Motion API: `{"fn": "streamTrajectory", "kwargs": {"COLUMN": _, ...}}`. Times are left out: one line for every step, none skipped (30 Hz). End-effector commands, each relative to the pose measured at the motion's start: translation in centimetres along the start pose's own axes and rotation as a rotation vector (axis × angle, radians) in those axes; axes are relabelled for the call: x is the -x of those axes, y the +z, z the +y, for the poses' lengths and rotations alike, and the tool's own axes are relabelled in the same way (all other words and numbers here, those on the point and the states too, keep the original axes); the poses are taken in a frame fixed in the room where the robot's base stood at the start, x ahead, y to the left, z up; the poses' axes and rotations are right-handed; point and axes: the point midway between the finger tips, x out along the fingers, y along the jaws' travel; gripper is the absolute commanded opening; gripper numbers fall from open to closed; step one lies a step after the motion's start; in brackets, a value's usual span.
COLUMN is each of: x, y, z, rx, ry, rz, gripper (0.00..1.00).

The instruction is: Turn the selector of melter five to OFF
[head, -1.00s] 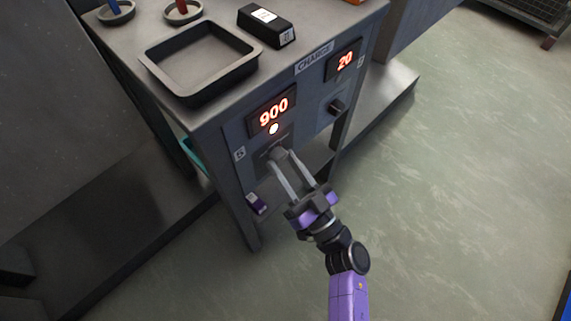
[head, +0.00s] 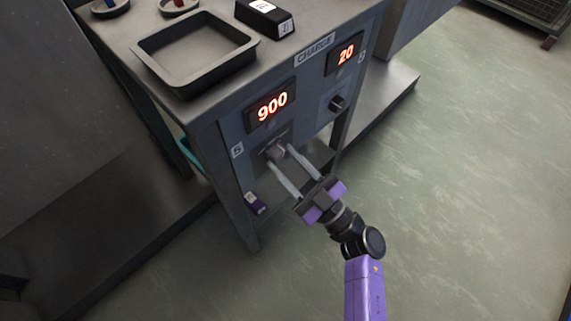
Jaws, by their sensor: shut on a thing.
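Melter five's panel (head: 256,141) is on the front of the grey bench, with a small label (head: 237,150) reading 5. Its display (head: 272,106) reads 900 in orange, and the round lamp below it is dark. The grey selector (head: 275,151) sits low on this panel. My gripper (head: 280,155) reaches it from the lower right, its two pale fingers on either side, shut on the selector. The fingers partly hide the selector and its markings, so I cannot read which position it points to.
A second panel to the right has a display (head: 346,54) reading 20 and a black knob (head: 338,103). An empty dark tray (head: 192,88) and a black box (head: 264,18) stand on top. Floor at right is clear.

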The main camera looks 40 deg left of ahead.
Motion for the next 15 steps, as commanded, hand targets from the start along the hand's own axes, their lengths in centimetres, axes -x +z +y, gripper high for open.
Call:
{"fn": "streamTrajectory", "kwargs": {"x": 0.18, "y": 0.27, "z": 0.19, "rx": 0.043, "ry": -0.016, "rz": 0.001, "gripper": 0.00}}
{"fn": "streamTrajectory", "kwargs": {"x": 0.19, "y": 0.29, "z": 0.21, "rx": 0.069, "ry": -0.027, "rz": 0.003, "gripper": 0.00}}
{"fn": "streamTrajectory", "kwargs": {"x": 0.19, "y": 0.29, "z": 0.22, "rx": 0.104, "ry": -0.043, "rz": 0.005, "gripper": 0.00}}
{"fn": "streamTrajectory", "kwargs": {"x": 0.17, "y": 0.28, "z": 0.27, "rx": 0.131, "ry": -0.054, "rz": 0.007, "gripper": 0.00}}
{"fn": "streamTrajectory", "kwargs": {"x": 0.16, "y": 0.27, "z": 0.32, "rx": 0.157, "ry": -0.065, "rz": 0.009, "gripper": 0.00}}
{"fn": "streamTrajectory", "kwargs": {"x": 0.16, "y": 0.25, "z": 0.33, "rx": 0.191, "ry": -0.080, "rz": 0.012, "gripper": 0.00}}
{"fn": "streamTrajectory", "kwargs": {"x": 0.16, "y": 0.25, "z": 0.34, "rx": 0.218, "ry": -0.092, "rz": 0.014, "gripper": 0.00}}
{"fn": "streamTrajectory", "kwargs": {"x": 0.15, "y": 0.25, "z": 0.40, "rx": 0.244, "ry": -0.103, "rz": 0.015, "gripper": 0.00}}
{"fn": "streamTrajectory", "kwargs": {"x": 0.15, "y": 0.23, "z": 0.47, "rx": 0.279, "ry": -0.118, "rz": 0.018, "gripper": 0.00}}
{"fn": "streamTrajectory", "kwargs": {"x": 0.15, "y": 0.21, "z": 0.49, "rx": 0.306, "ry": -0.129, "rz": 0.020, "gripper": 0.00}}
{"fn": "streamTrajectory", "kwargs": {"x": 0.15, "y": 0.20, "z": 0.51, "rx": 0.331, "ry": -0.140, "rz": 0.022, "gripper": 0.00}}
{"fn": "streamTrajectory", "kwargs": {"x": 0.13, "y": 0.20, "z": 0.55, "rx": 0.366, "ry": -0.155, "rz": 0.024, "gripper": 0.00}}
{"fn": "streamTrajectory", "kwargs": {"x": 0.11, "y": 0.19, "z": 0.59, "rx": 0.393, "ry": -0.167, "rz": 0.026, "gripper": 0.00}}
{"fn": "streamTrajectory", "kwargs": {"x": 0.10, "y": 0.17, "z": 0.61, "rx": 0.418, "ry": -0.178, "rz": 0.028, "gripper": 0.00}}
{"fn": "streamTrajectory", "kwargs": {"x": 0.11, "y": 0.14, "z": 0.64, "rx": 0.453, "ry": -0.193, "rz": 0.031, "gripper": 0.00}}
